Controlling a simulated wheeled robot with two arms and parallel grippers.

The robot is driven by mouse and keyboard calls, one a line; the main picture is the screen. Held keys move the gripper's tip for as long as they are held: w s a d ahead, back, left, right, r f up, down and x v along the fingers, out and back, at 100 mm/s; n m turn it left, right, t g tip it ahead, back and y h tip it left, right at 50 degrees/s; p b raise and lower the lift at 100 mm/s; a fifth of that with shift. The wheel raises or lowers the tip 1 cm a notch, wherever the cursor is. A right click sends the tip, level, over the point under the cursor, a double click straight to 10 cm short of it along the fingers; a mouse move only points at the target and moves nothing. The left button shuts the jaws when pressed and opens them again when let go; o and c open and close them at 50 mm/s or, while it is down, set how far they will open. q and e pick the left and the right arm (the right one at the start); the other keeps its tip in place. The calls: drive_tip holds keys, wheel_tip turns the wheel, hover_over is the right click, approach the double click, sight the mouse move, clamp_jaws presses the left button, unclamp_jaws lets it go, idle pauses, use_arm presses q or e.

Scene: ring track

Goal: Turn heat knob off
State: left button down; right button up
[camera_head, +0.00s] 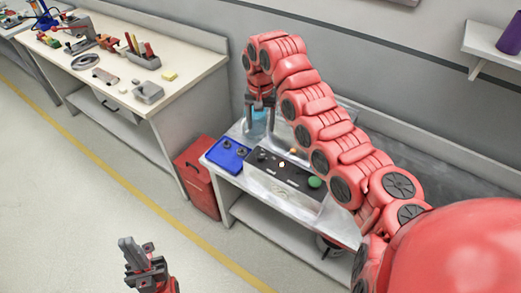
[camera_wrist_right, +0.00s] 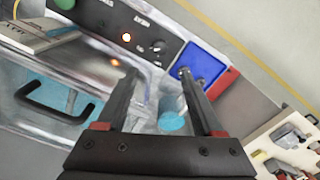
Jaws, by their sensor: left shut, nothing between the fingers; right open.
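A black control panel (camera_head: 298,177) sits on the front of a grey machine on the small white table. In the right wrist view the panel (camera_wrist_right: 108,22) carries a dark round knob (camera_wrist_right: 157,46) beside small white lettering, too blurred to read, and a lit orange lamp (camera_wrist_right: 126,37). Which knob is the heat knob is not clear. My right gripper (camera_wrist_right: 157,75) is open and empty, close to the panel; it also shows in the head view (camera_head: 262,103) above the table's back. My left gripper (camera_head: 144,256) is shut and empty over the floor, far from the panel.
A blue tray (camera_head: 213,154) with small dark pieces lies left of the panel. A green button (camera_head: 314,182) is at its right end. A clear container with blue contents (camera_wrist_right: 172,122) is close to my right fingers. A red box (camera_head: 198,180) stands left of the table.

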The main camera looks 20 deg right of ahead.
hover_over(261, 154)
drive_tip(key=f, duration=0.8)
drive_tip(key=shift+s+a+f, duration=0.1)
drive_tip(key=shift+a+f, duration=0.1)
drive_tip(key=shift+f, duration=0.05)
drive_tip(key=f+p, duration=0.1)
drive_tip(key=f, duration=0.1)
drive_tip(key=f+p, duration=0.1)
drive_tip(key=f, duration=0.2)
drive_tip(key=shift+d, duration=0.2)
drive_tip(key=shift+f, duration=0.3)
drive_tip(key=shift+c, duration=0.3)
clamp_jaws()
